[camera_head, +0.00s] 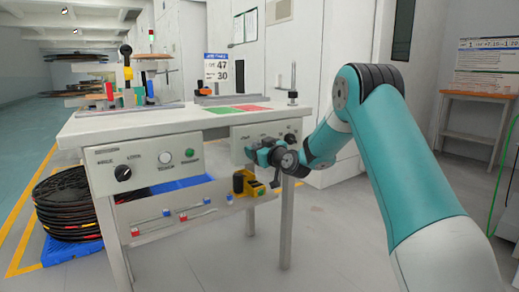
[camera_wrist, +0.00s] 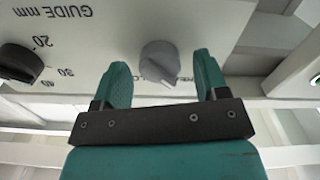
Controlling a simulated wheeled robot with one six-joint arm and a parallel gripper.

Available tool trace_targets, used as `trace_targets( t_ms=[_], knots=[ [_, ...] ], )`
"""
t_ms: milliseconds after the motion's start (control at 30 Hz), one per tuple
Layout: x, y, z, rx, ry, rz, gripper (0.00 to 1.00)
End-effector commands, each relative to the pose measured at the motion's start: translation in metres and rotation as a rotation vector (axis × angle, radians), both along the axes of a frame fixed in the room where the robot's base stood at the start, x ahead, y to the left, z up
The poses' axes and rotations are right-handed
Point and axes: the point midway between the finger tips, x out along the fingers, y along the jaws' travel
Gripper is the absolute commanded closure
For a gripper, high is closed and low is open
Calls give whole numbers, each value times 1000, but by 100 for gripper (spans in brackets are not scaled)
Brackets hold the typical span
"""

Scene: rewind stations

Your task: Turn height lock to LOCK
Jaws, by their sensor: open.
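In the wrist view a grey ridged knob (camera_wrist: 158,62) stands on a light panel, with lettering beside it that is partly hidden; I take it for the height lock. My gripper (camera_wrist: 161,70) is open, with its teal fingers at either side of the knob's lower part. I cannot tell whether either finger touches it. The knob's exact setting is not readable. In the head view my gripper (camera_head: 257,152) is at the right front panel of the bench (camera_head: 242,138), and it and my arm hide the grey knob.
A black knob (camera_wrist: 20,62) with "GUIDE mm" marks is left of my gripper in the wrist view. In the head view, another panel (camera_head: 145,165) has a black knob (camera_head: 123,172) and a green button (camera_head: 190,153). A yellow-black device (camera_head: 247,184) hangs below my gripper.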

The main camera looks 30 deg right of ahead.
Motion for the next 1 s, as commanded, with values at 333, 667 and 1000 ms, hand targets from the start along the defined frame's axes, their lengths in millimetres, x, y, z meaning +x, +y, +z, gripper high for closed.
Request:
trace_targets(
  t_ms=[333,667,1000],
  knots=[
    [0,0,0,0,0,0,74],
    [-1,0,0,23,2,0,82],
    [-1,-1,2,217,9,1,82]
  ],
)
